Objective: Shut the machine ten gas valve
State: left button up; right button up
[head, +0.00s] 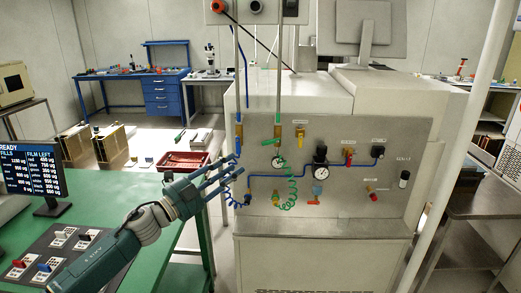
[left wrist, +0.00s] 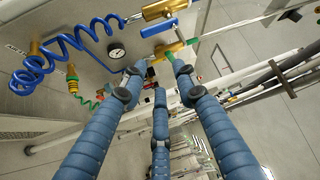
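The machine's pale valve panel (head: 345,205) stands ahead in the head view. Its labels are too small to read, so I cannot tell which valve is machine ten's. My left gripper (head: 228,172) is at the panel's left edge, fingers spread and empty. In the left wrist view, a brass fitting with a yellow-green handle (left wrist: 169,50) lies just beyond my left gripper (left wrist: 155,76); contact is unclear. A blue handle (left wrist: 159,28) is above it. Other panel valves include a yellow one (head: 300,132), a red one (head: 349,156) and an orange one (head: 316,190). My right gripper is out of view.
A coiled blue hose (left wrist: 58,57) and a gauge (left wrist: 117,51) are near the fingers. A green coiled hose (head: 292,185) hangs on the panel. A green table (head: 110,190) with a monitor (head: 34,172) is left. A white post (head: 458,130) crosses at right.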

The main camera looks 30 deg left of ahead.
aim_at(263, 145)
pick_arm(q)
jog(key=shift+m+h, duration=0.4)
jog(key=p+x, duration=0.1)
jog(key=x, duration=0.2)
jog(key=r+x, duration=0.1)
jog(key=x, duration=0.2)
jog(key=p+x, duration=0.1)
jog(key=x, duration=0.2)
jog(key=shift+w+d+r+p, duration=0.15)
jog(key=shift+d+r+p, duration=0.2)
jog(key=shift+d+r, duration=0.05)
jog(key=shift+w+d, duration=0.15)
jog(key=shift+w, duration=0.55)
